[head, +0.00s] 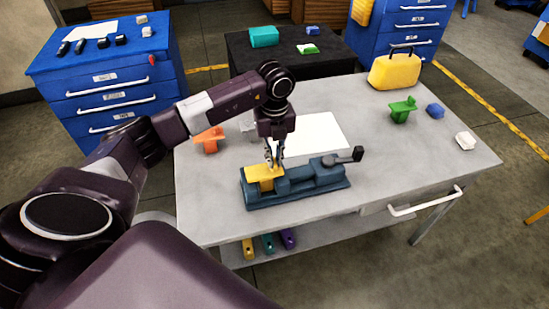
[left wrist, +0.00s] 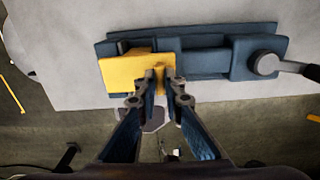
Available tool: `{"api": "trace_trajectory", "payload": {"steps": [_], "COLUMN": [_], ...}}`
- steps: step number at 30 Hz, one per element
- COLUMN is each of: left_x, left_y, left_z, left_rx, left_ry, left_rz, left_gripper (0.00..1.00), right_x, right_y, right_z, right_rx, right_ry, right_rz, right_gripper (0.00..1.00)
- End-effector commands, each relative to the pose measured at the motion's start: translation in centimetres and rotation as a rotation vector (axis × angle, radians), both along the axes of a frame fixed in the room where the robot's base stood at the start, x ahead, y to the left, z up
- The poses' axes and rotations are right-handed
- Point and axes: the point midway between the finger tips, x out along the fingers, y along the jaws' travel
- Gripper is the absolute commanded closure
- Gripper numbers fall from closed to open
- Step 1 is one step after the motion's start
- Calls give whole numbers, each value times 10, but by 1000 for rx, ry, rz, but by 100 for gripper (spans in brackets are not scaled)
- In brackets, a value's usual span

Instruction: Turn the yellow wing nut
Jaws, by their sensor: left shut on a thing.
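The yellow wing nut (head: 263,173) sits at the left end of a blue vise (head: 318,179) on the grey table. It also shows in the left wrist view (left wrist: 120,70) as a yellow block at the vise's left end. My left gripper (head: 274,160) points down over the wing nut from above. In the left wrist view its two fingertips (left wrist: 168,76) are close together on the wing nut's right part, with a little yellow between them. The fingertips hide part of the wing nut. My right gripper is out of view.
The vise has a dark crank handle (head: 350,156) on its right. A white sheet (head: 312,136) lies behind the vise. An orange part (head: 209,139), a green part (head: 403,109) and a yellow case (head: 394,71) stand on the table. The table's front right is clear.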

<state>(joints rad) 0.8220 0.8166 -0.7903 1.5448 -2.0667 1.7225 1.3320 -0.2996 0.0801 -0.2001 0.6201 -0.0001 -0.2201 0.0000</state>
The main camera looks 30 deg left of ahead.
Motion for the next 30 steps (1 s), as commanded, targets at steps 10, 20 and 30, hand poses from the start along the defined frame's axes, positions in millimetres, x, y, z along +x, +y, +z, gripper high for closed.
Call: {"api": "trace_trajectory", "payload": {"steps": [10,20,30], "left_x": [1,1,1], "left_y": [0,0,0], "left_z": [-2,-2,-2], "left_rx": [-1,0,2], "left_ry": [-2,-3,-3], "left_rz": [-202,-512,-835], "left_gripper": [100,100,100], "right_x": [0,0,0], "right_y": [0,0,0], "right_z": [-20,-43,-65], "right_rx": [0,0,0], "right_ry": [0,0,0], "right_rz": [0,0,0], "right_gripper": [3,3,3]}}
